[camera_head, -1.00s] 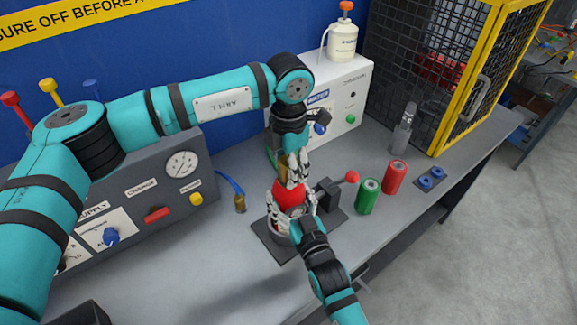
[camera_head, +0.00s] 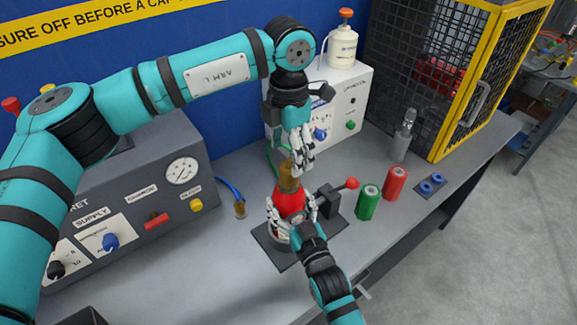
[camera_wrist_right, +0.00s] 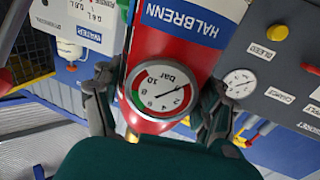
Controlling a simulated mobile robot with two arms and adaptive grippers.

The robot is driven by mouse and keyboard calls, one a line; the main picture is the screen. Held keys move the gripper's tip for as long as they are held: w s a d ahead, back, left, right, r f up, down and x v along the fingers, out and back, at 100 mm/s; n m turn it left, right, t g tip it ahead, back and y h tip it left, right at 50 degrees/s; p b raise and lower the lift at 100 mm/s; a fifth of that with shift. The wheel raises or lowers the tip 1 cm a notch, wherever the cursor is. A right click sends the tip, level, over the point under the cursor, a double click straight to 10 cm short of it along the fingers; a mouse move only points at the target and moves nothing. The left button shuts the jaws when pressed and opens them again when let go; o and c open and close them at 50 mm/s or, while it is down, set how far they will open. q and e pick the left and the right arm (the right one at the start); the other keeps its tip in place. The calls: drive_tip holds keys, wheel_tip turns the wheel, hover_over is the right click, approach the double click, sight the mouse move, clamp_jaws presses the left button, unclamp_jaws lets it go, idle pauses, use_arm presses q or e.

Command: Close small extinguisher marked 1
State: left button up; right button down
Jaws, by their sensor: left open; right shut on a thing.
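The small red extinguisher (camera_head: 291,198) stands upright on a dark base plate (camera_head: 270,243) on the bench. A brass-coloured top piece (camera_head: 288,177) sits on it. My right gripper (camera_head: 291,213) is shut around the red body from the near side. In the right wrist view, its fingers flank the red body (camera_wrist_right: 186,55), which bears a blue and white "HALBRENN" label and a round bar gauge (camera_wrist_right: 162,91). My left gripper (camera_head: 299,158) is open just above the brass piece; contact cannot be told. The number 1 mark is not visible.
A red-knobbed lever fixture (camera_head: 333,197) stands beside the extinguisher. Green (camera_head: 367,202) and red (camera_head: 395,183) cylinders and a grey bottle (camera_head: 403,137) are to the right. A control panel (camera_head: 130,200) is at left, a white box (camera_head: 355,100) behind. The front bench is clear.

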use_arm(q)
wheel_tip(320, 180, up, 5)
drive_tip(key=shift+r, duration=0.1)
idle(0.3)
use_arm(e)
unclamp_jaws()
use_arm(q)
drive_tip(key=shift+s, duration=0.1)
use_arm(e)
drive_tip(key=v, duration=1.2)
